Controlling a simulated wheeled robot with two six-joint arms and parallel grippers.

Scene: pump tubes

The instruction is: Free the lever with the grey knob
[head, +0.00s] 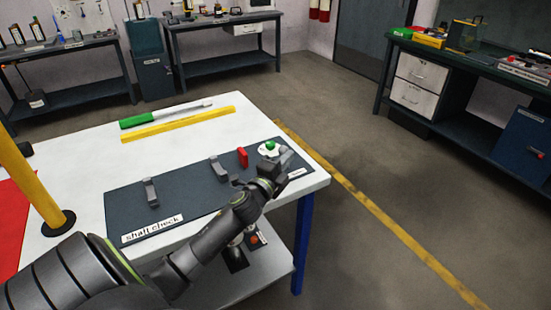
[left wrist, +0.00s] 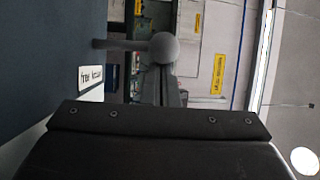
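The dark panel (head: 125,211) labelled "shaft check" lies on the white table. My left gripper (head: 279,171) is low over its right end, beside a white disc carrying a green knob (head: 271,146). In the left wrist view a grey round knob (left wrist: 163,47) sits on the end of a thin grey rod that comes from the dark panel surface at left. My left gripper's fingers (left wrist: 160,86) point at the knob, and their tips are at or just behind it. Whether they grip it is unclear. In the head view the grey knob cannot be made out. My right gripper is out of view.
A yellow post (head: 35,180) stands at left. A small white label (left wrist: 90,80) is near the rod.

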